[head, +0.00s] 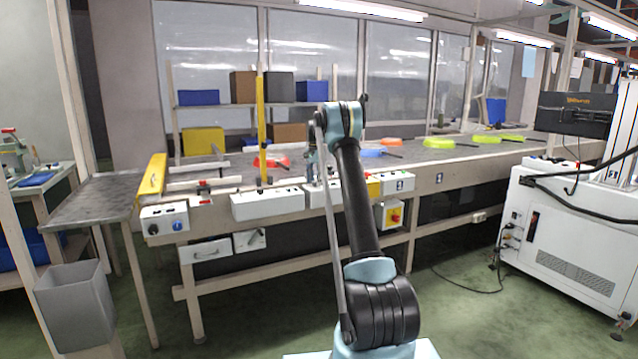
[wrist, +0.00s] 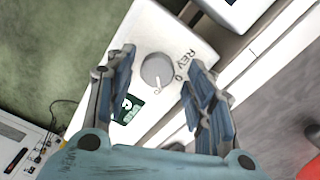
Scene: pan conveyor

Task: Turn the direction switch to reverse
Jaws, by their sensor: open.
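The direction switch is a round grey knob (wrist: 157,70) on a white box (wrist: 150,32) in the wrist view. The lettering "REV 0" (wrist: 184,66) is beside it on the right. A small white mark on the knob is at its lower edge, pointing away from "REV". My gripper (wrist: 158,88) is open, with one finger on each side of the knob in the picture, and no contact shows. In the head view my arm partly covers this area, so I cannot tell which box holds this knob.
A long workbench (head: 440,158) carries coloured pans such as a green one (head: 438,143). A yellow post (head: 261,130) stands near my arm.

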